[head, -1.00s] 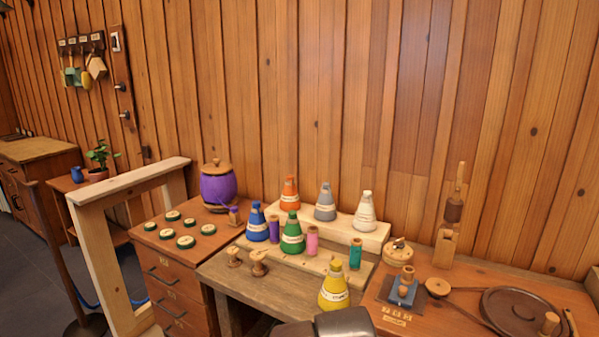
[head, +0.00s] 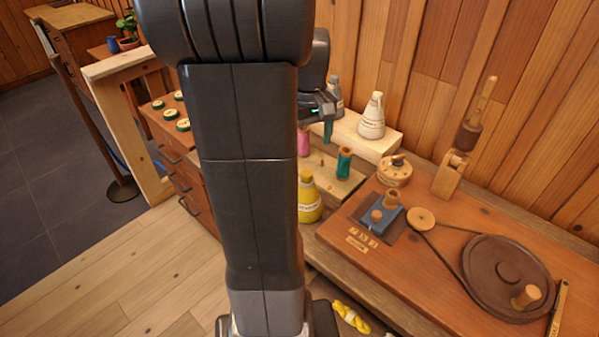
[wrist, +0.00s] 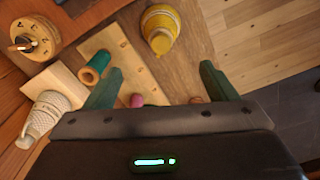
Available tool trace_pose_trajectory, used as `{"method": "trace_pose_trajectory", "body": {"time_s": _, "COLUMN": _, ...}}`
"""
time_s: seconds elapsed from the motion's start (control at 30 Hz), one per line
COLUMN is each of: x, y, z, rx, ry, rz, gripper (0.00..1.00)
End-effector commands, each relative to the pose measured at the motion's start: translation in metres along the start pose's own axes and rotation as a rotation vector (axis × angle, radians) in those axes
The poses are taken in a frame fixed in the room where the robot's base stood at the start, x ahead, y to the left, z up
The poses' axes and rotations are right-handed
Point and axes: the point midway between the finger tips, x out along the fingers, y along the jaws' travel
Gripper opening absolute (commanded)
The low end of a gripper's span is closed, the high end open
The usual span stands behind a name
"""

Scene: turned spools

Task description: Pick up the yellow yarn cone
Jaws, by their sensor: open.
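The yellow yarn cone (head: 308,202) stands upright on the wooden bench in the head view, just right of my arm, which partly covers it. In the wrist view the yellow cone (wrist: 160,26) is at the top centre, beyond the fingertips and apart from them. My gripper (wrist: 158,80) is open, with its two green fingers spread and nothing between them gripped. In the head view my gripper (head: 325,112) is high above the stepped stand, partly hidden by my arm.
A white cone (head: 371,117) stands on the upper step, with a teal spool (head: 344,161) and pink spool (head: 303,143) below. My arm hides other cones.

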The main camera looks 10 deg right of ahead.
Motion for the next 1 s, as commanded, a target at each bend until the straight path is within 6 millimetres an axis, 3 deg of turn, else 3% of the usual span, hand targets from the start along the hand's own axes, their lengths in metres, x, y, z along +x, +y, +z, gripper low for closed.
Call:
{"method": "trace_pose_trajectory", "body": {"time_s": 0.4, "x": 0.072, "y": 0.000, "z": 0.000, "rx": 0.000, "ry": -0.003, "rz": -0.002, "gripper": 0.79}}
{"method": "trace_pose_trajectory", "body": {"time_s": 0.67, "x": 0.092, "y": 0.000, "z": 0.000, "rx": 0.000, "ry": -0.003, "rz": -0.002, "gripper": 0.79}}
{"method": "trace_pose_trajectory", "body": {"time_s": 1.0, "x": 0.134, "y": 0.000, "z": 0.000, "rx": 0.000, "ry": 0.000, "rz": -0.001, "gripper": 0.79}}
